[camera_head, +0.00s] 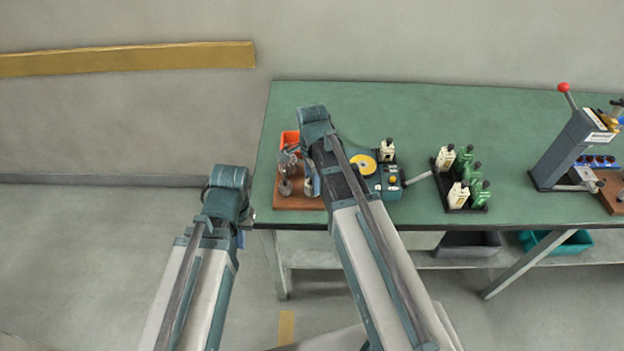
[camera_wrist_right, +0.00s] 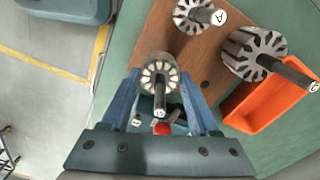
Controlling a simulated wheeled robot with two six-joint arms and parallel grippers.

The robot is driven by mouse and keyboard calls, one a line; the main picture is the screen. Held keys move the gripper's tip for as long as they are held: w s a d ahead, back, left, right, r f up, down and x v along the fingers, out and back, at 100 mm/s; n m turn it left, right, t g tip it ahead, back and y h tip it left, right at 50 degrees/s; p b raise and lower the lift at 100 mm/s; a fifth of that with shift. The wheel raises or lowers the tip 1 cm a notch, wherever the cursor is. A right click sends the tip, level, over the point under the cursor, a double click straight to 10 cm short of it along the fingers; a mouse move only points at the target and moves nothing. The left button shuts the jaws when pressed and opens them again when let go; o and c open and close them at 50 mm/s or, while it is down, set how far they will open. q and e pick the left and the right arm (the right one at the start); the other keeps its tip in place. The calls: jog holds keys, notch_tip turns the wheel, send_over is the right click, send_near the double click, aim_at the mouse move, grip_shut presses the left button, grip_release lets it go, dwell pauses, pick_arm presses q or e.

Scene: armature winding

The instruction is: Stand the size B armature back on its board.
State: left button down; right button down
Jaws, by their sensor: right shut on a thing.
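In the right wrist view my right gripper (camera_wrist_right: 163,88) is shut on an armature (camera_wrist_right: 159,68) with a slotted core and a dark shaft whose end mark is too small to read surely. The armature overlaps the brown board (camera_wrist_right: 215,52) near its edge; I cannot tell whether it touches the board. An armature marked A (camera_wrist_right: 191,17) and a larger armature (camera_wrist_right: 250,50) with an unclear mark stand further along. The board (camera_head: 296,203) also shows in the head view. My left gripper (camera_head: 240,217) is left of the bench, its fingers mostly hidden.
An orange bin (camera_wrist_right: 268,112) lies beside the board. In the head view a device with a yellow disc (camera_head: 362,164) stands right of my right arm. A dark rack (camera_head: 452,203) of white and green items and a red-knobbed press (camera_head: 572,150) are further right. The bench's back is clear.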

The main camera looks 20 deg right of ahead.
jog(key=shift+c, duration=0.3)
grip_release()
jog(key=shift+r, duration=0.1)
jog(key=shift+r+p, duration=2.2)
jog(key=shift+p, duration=0.05)
notch_tip(320, 180, up, 14)
jog(key=p, duration=1.3)
jog(key=shift+p, duration=0.4)
jog(key=shift+f, duration=0.15)
